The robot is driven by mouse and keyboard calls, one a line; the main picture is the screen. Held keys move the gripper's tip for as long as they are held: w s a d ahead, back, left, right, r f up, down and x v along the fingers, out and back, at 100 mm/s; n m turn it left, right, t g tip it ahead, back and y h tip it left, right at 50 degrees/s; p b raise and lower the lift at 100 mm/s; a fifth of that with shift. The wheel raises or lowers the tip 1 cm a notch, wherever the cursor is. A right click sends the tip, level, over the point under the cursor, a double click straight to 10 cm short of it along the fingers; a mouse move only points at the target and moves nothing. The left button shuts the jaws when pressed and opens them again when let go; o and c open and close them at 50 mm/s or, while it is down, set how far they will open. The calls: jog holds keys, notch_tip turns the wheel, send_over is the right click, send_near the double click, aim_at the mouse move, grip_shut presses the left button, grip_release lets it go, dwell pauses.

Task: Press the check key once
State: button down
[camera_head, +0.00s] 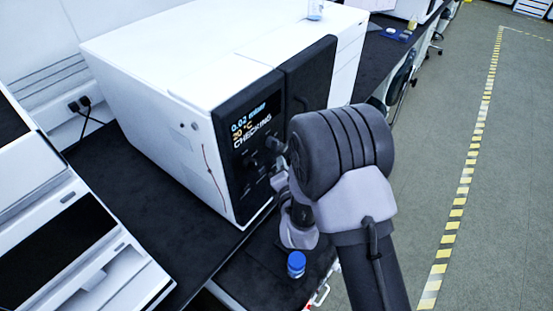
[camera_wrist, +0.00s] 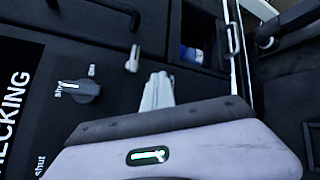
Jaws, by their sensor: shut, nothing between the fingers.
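In the wrist view, part of CHECKING shows on the screen (camera_wrist: 14,100) at the left edge. My gripper (camera_wrist: 158,88) is shut and empty, with its fingertips close in front of the dark panel; contact cannot be told. I cannot make out a key marked check.
A blue-capped bottle (camera_head: 296,262) stands below the panel. A grey-white device (camera_head: 75,240) stands at the left.

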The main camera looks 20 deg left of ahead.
jog(key=shift+s+d+b, duration=0.3)
jog(key=shift+d+b, duration=0.2)
jog(key=shift+d, duration=0.25)
jog(key=d, duration=0.1)
jog(key=s+d+b, duration=0.1)
jog(key=d, duration=0.1)
jog(key=d+b, duration=0.1)
jog(key=shift+s+d, duration=0.3)
jog(key=shift+d, duration=0.05)
dwell(0.5)
